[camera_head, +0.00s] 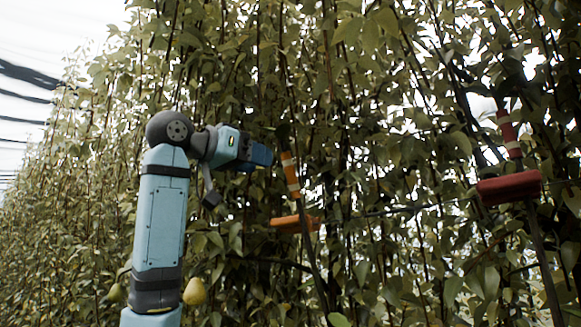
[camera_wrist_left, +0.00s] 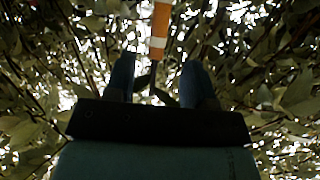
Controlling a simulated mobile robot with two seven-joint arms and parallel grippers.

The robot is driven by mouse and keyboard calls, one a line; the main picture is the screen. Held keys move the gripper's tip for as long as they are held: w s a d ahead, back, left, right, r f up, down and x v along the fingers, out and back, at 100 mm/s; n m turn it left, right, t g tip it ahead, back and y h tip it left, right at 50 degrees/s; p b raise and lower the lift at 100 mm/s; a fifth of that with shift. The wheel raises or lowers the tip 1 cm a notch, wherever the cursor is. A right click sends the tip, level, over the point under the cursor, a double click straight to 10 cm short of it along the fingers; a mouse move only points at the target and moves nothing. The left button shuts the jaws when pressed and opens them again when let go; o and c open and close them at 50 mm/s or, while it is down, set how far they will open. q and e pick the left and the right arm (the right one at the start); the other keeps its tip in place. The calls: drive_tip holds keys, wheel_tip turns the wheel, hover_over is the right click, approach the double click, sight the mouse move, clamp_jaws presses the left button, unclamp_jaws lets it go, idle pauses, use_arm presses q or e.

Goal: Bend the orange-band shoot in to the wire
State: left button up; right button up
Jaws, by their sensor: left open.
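The orange-band shoot (camera_head: 290,175) stands in the hedge just right of my left gripper (camera_head: 268,157) in the head view, leaning slightly. Its band is orange with white stripes. An orange block (camera_head: 294,225) sits below the band, near the thin wire (camera_head: 395,210). In the left wrist view, the orange-white band (camera_wrist_left: 160,30) shows ahead, in line with the gap between the two open fingers of my left gripper (camera_wrist_left: 160,64). The thin stem below it appears between the fingers; I cannot tell how deep. Nothing is gripped. My right gripper is not in view.
A red-banded shoot (camera_head: 508,133) with a red block (camera_head: 508,187) stands at the right. A yellow pear (camera_head: 194,291) and a greener pear (camera_head: 115,292) hang near my left arm. Dense leaves and stems surround the gripper. Open sky is at the upper left.

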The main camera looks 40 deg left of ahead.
sight(285, 168)
use_arm(q)
drive_tip(key=p+x, duration=0.2)
drive_tip(key=x, duration=0.6)
drive_tip(key=shift+w+d+r, duration=0.1)
drive_tip(key=shift+w+d+p, duration=0.15)
drive_tip(key=shift+w+p, duration=0.25)
drive_tip(key=shift+w, duration=0.2)
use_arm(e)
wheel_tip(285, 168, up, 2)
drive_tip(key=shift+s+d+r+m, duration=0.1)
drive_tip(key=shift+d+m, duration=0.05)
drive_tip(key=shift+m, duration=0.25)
use_arm(q)
drive_tip(key=shift+c, duration=0.7)
drive_tip(key=c, duration=0.7)
clamp_jaws()
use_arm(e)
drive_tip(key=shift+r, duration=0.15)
